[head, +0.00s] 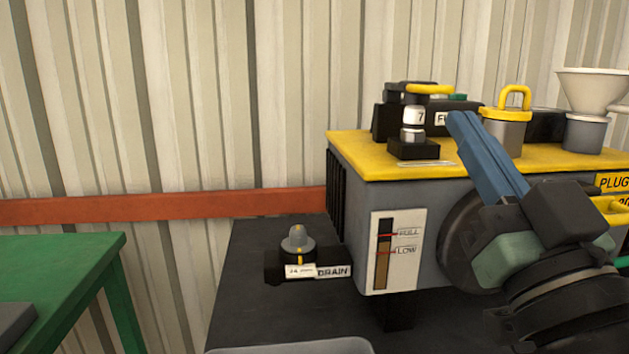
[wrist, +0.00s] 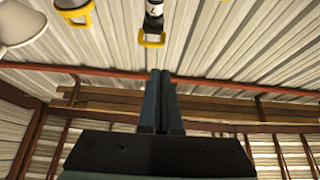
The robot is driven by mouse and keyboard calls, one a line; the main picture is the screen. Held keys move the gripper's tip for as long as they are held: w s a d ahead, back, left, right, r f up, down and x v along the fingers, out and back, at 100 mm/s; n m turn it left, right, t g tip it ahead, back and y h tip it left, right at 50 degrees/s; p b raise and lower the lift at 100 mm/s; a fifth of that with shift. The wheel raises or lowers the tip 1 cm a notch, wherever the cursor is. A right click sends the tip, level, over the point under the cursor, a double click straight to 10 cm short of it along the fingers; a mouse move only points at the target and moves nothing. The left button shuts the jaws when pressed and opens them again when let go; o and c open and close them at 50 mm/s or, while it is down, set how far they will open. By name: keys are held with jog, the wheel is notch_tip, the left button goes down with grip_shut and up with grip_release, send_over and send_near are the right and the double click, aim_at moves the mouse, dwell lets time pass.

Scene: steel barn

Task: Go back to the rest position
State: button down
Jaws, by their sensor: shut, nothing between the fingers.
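My gripper (head: 462,120) shows in the head view with its long blue fingers pointing up and to the left, in front of the machine (head: 350,170) with the yellow top. The fingers lie together with nothing between them. In the wrist view my gripper (wrist: 161,73) also shows shut and empty, pointing toward the ribbed wall. My arm covers part of the machine's front at the right. I cannot tell from these views how far the fingers are from the machine.
On the machine's top stand a black valve with a yellow handle (head: 430,89), a yellow-handled cap (head: 505,125) and a white funnel (head: 590,90). A drain fitting (head: 298,262) juts out at lower left. A green table (head: 60,275) stands left.

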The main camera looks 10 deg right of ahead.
jog(key=s+a+r+t, duration=0.2)
jog(key=s+a+r, duration=0.15)
jog(key=a, duration=0.55)
jog(key=s+a+r+t, duration=0.1)
jog(key=s+a+r, duration=0.25)
jog(key=a, duration=0.45)
notch_tip(320, 180, up, 26)
jog(key=w+p, duration=0.1)
jog(key=p, duration=2.4)
jog(key=shift+m+h, duration=0.3)
jog(key=shift+h, duration=0.1)
jog(key=shift+d+f, duration=0.1)
